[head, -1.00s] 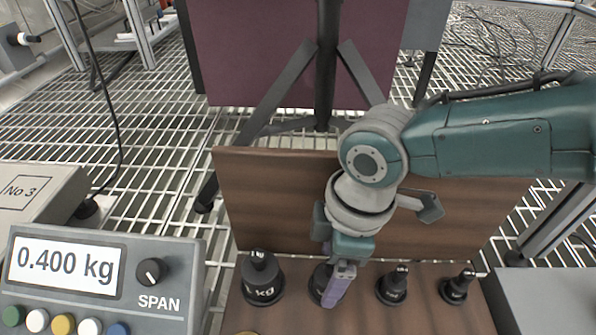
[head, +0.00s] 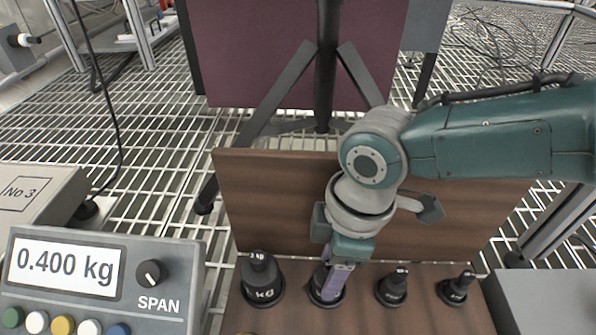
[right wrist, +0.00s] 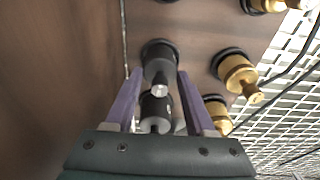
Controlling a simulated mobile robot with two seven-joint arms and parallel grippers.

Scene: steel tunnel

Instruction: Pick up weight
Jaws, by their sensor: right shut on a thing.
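Black weights stand in a row on a brown wooden rack (head: 400,318). My right gripper (head: 327,285), with purple fingers, is at the second black weight (head: 316,297) from the left and is shut on it. In the right wrist view the fingertips lie on either side of this black weight (right wrist: 160,62), which has a silver knob. Its base appears to be at the rack surface; I cannot tell whether it is lifted. The bigger leftmost weight (head: 262,280) and two smaller ones (head: 392,287) (head: 456,288) stand apart from the gripper. My left gripper is not in view.
A scale display (head: 100,280) at the lower left reads 0.400 kg. The rack's upright wooden back panel (head: 275,200) is close behind the gripper. Brass weights (right wrist: 237,72) stand in another row close by. Steel grating (head: 150,190) surrounds the rack.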

